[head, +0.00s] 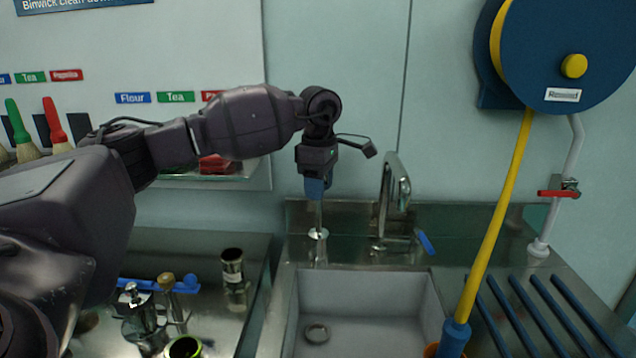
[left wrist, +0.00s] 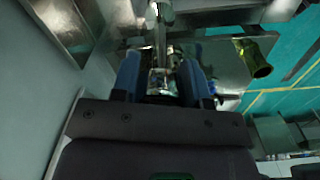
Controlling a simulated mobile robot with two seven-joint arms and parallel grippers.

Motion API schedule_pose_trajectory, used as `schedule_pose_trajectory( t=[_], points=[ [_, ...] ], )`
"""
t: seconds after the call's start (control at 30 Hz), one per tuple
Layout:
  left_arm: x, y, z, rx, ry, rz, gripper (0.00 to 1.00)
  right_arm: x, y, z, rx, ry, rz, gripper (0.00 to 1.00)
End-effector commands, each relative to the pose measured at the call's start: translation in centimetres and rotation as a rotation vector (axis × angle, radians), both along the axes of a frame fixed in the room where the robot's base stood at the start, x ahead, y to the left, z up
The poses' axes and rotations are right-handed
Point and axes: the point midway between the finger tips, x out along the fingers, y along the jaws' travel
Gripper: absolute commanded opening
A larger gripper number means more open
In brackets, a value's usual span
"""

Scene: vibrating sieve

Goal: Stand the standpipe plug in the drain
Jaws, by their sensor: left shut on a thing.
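My left gripper (head: 317,192) points down behind the sink's back edge, its blue fingers shut on the upright metal standpipe plug (head: 318,216). The plug shows below the fingers as a thin shiny pipe with a wider round part lower down. I cannot tell whether its lower end touches the steel deck. In the left wrist view the blue fingers (left wrist: 160,82) stand on both sides of a shiny metal part. The drain (head: 317,333) is a round metal ring in the floor of the sink basin (head: 365,305), in front of and below the gripper. The right gripper is not visible.
A metal tap (head: 392,195) with a blue lever stands just right of my gripper. Jars and bottles (head: 150,310) stand left of the sink. The visible basin is otherwise empty.

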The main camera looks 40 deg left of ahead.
Motion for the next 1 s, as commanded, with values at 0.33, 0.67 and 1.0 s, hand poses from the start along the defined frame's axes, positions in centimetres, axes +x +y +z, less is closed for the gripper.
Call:
schedule_pose_trajectory(
  t=[0.33,0.67,1.0],
  points=[
    [0.2,0.5,-0.2,-0.001,0.000,0.062,0.00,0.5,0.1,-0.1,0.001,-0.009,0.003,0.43],
    [0.2,0.5,-2.8,-0.001,0.001,0.059,0.00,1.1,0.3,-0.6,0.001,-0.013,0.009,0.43],
    [0.2,0.5,-5.4,-0.001,0.001,0.060,0.00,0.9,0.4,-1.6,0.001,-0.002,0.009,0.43]
  ],
)
